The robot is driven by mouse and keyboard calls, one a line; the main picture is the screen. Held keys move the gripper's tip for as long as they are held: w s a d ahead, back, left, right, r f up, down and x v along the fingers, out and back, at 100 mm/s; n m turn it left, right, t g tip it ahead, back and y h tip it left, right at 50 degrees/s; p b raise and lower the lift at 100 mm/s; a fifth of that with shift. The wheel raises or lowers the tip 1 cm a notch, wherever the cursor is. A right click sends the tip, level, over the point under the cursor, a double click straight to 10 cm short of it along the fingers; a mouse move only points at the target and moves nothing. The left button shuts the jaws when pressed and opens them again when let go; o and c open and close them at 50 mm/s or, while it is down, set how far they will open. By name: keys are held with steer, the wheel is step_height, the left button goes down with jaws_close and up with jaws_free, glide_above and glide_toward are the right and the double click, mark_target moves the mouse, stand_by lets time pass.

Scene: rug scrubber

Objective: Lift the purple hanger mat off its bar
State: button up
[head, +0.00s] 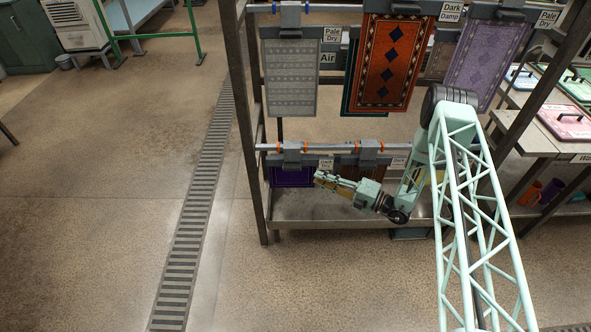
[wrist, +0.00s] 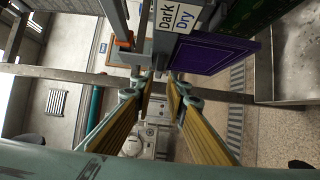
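The purple mat (head: 290,178) hangs from a hanger on the lower bar (head: 343,147), at its left end. In the wrist view the mat (wrist: 213,57) is at upper right, beside the grey hanger bracket (wrist: 165,42) and a "Dark Dry" label (wrist: 177,28). My gripper (head: 319,178) is by the mat's right edge, just below its label. In the wrist view my gripper (wrist: 160,80) has its two yellow-padded fingers apart, with a gap between the tips close below the bracket. I cannot tell whether the tips touch it.
An orange patterned rug (head: 391,62) and a pale grey rug (head: 292,80) hang above on the rack. A brown mat (head: 371,174) hangs to the right on the lower bar. A steel tray (head: 300,207) lies below. The floor left of the rack is open.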

mark_target(300, 169)
steer(key=shift+b+x, duration=0.3)
steer(key=shift+x, duration=1.95)
steer(key=b+x, duration=0.1)
steer(key=x, duration=0.4)
steer(key=shift+w, duration=0.15)
steer(key=shift+c, duration=0.9)
jaws_close()
steer(key=shift+r, duration=0.15)
